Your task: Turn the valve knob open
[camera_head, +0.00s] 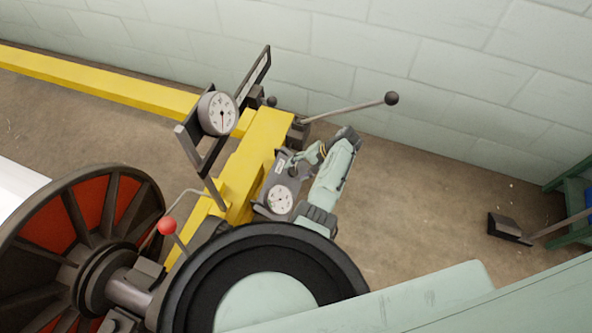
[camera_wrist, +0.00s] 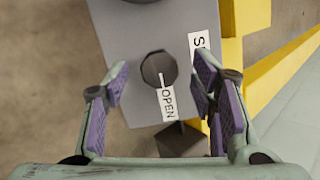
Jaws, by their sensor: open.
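The valve knob (camera_wrist: 158,67) is a dark, faceted knob on a grey panel (camera_wrist: 130,40). Its white pointer line is directed at the white OPEN label (camera_wrist: 167,103). A second label (camera_wrist: 200,45) starting with S is partly hidden by a finger. My gripper (camera_wrist: 160,80) is open, its purple-padded fingers on either side of the knob in the wrist view with gaps on both sides. In the head view my gripper (camera_head: 304,157) is at the grey panel (camera_head: 267,193); the knob is hidden there.
A round gauge (camera_head: 279,199) sits on the panel, and a larger gauge (camera_head: 218,113) stands to the left. A lever with a black ball (camera_head: 391,98) projects behind my arm. A red-ball lever (camera_head: 167,226) and a large reel (camera_head: 85,235) are at left. A yellow beam (camera_head: 100,82) runs behind.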

